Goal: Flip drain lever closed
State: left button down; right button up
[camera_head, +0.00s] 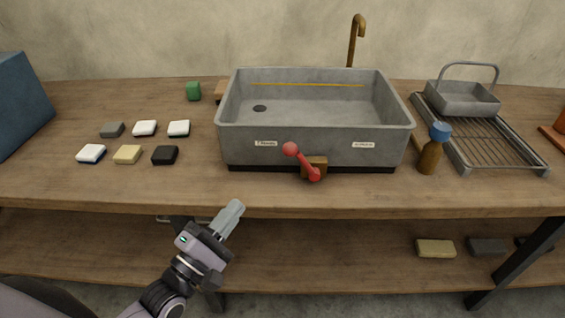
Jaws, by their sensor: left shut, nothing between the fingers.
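The red drain lever (302,161) is on the front of the grey sink basin (240,148). It is tilted, with its round knob at the upper left and its lower right end at a brown block (320,163). A small label is on the basin front on each side of it; the lettering is too small to read surely. My left gripper (233,212) is shut and empty, in front of the table edge, below and left of the lever and apart from it. My right gripper is not in view.
Several small sponge-like blocks (127,154) lie left of the basin. A brown bottle with a blue cap (430,155) stands right of it, next to a drying rack (490,143). The wooden table's front strip (270,192) is clear. A lower shelf (340,260) runs beneath.

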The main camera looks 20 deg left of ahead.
aim_at(306, 162)
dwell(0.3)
pick_arm(q)
jog(key=p+x, duration=0.1)
jog(key=x, duration=0.9)
jog(key=shift+r, duration=0.1)
jog(key=d, duration=0.1)
jog(key=w+d+r, duration=0.1)
jog(key=shift+w+d+r+p, duration=0.15)
jog(key=shift+d+r+p, duration=0.1)
jog(key=shift+p, duration=0.1)
jog(key=shift+w+d, duration=0.15)
jog(key=shift+d, duration=0.2)
jog(key=shift+r, duration=0.1)
jog(key=shift+w, duration=0.1)
